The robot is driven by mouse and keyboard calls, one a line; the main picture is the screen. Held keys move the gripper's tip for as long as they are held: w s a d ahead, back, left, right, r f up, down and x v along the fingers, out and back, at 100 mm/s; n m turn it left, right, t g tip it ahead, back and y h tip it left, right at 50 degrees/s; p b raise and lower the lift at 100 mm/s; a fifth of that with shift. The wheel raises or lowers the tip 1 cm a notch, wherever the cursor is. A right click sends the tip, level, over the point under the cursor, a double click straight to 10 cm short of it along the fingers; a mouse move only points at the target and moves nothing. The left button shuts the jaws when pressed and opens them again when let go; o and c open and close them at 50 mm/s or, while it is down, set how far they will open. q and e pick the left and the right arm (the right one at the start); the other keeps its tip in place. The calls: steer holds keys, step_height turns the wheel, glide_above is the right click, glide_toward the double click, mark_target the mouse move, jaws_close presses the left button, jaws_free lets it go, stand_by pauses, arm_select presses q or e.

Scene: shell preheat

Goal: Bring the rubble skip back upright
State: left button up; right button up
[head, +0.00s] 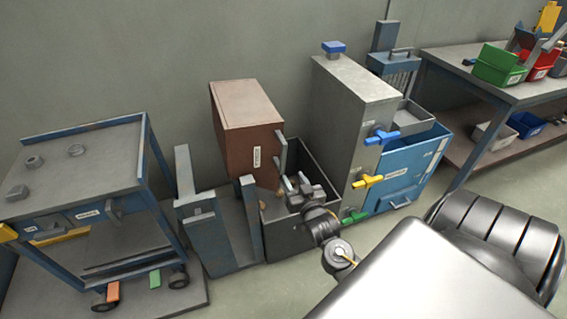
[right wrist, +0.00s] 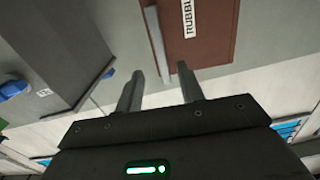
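The rubble skip (head: 247,108) is a brown box between blue-grey posts (head: 190,215), above a dark open bin (head: 288,242). It is tipped over: closed brown faces show on top, and its label (head: 257,157) runs up and down. Brown lumps show beneath it. A grey handle bar (head: 281,153) stands off its right side. In the right wrist view the skip (right wrist: 205,35) and bar (right wrist: 154,40) are close ahead. My right gripper (right wrist: 158,72) is open, its fingers to either side of the bar's near end; whether they touch it is unclear. My left gripper is out of view.
A grey cabinet (head: 345,105) with blue, yellow and green handles stands just right of the bin. A blue-framed cart (head: 85,160) stands left. A workbench (head: 470,70) with coloured bins is at far right. Green-grey floor is clear in front.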

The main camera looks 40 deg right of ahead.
mark_target(284, 158)
steer(key=x, duration=0.6)
steer(key=r+x, duration=0.1)
steer(key=x, duration=0.2)
steer(key=shift+w+d, duration=0.25)
steer(key=shift+w, duration=0.05)
steer(key=shift+w+d, duration=0.15)
steer(key=shift+w, duration=0.35)
steer(key=shift+c, duration=0.7)
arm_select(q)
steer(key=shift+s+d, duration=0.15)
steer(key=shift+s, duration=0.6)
arm_select(e)
jaws_close()
